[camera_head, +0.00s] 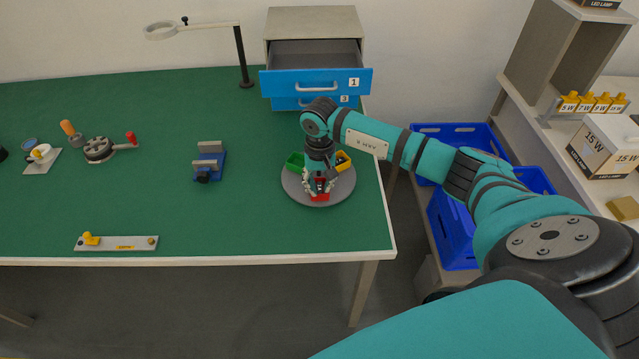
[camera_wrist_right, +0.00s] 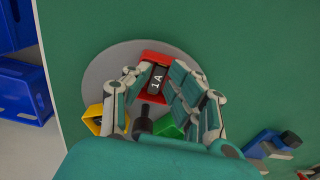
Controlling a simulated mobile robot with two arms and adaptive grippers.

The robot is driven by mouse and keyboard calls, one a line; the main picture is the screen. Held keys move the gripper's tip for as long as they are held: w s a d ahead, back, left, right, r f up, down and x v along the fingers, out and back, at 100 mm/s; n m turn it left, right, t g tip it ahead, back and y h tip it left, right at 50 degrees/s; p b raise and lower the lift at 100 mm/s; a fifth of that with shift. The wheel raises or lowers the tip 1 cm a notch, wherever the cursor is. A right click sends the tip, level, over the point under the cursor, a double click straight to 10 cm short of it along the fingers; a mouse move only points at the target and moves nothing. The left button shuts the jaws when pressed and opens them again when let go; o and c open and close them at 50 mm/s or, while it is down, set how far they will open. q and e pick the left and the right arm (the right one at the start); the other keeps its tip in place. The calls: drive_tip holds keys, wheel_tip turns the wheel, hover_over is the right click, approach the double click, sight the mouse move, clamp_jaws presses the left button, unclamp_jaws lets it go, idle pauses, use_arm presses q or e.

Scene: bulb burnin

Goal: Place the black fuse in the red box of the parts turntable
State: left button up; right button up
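The black fuse (camera_wrist_right: 157,79), marked 1A, is at the red box (camera_wrist_right: 153,57) of the grey parts turntable (camera_wrist_right: 97,75). In the head view the red box (camera_head: 320,197) is on the turntable's near side, and the turntable's rim (camera_head: 290,187) shows around it. My right gripper (camera_head: 319,187) points down over the red box. In the right wrist view its fingers (camera_wrist_right: 161,72) are on both sides of the fuse and look spread. The fingers hide part of the red box. My left gripper is not in view.
A green box (camera_head: 295,161) and a yellow box (camera_head: 343,161) are also on the turntable. A drawer cabinet (camera_head: 314,22) with an open blue drawer stands behind. A blue fixture (camera_head: 209,163) stands to the left. Blue crates (camera_head: 452,232) are beyond the table's right edge.

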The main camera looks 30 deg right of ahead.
sight(320, 192)
drive_tip(key=shift+o, duration=0.7)
drive_tip(key=shift+s+f, duration=0.2)
drive_tip(key=shift+f, duration=0.2)
drive_tip(key=shift+r+p, duration=0.55)
drive_tip(key=shift+p, duration=0.05)
drive_tip(key=shift+w+r+p, duration=0.1)
drive_tip(key=shift+r+p, duration=0.35)
drive_tip(key=shift+p, duration=0.1)
drive_tip(key=shift+w+d+r+b, duration=0.1)
drive_tip(key=shift+w+r+b, duration=0.05)
drive_tip(key=shift+r+b, duration=0.6)
wheel_tip(320, 192, up, 10)
drive_tip(key=b, duration=0.2)
drive_tip(key=shift+b, duration=0.3)
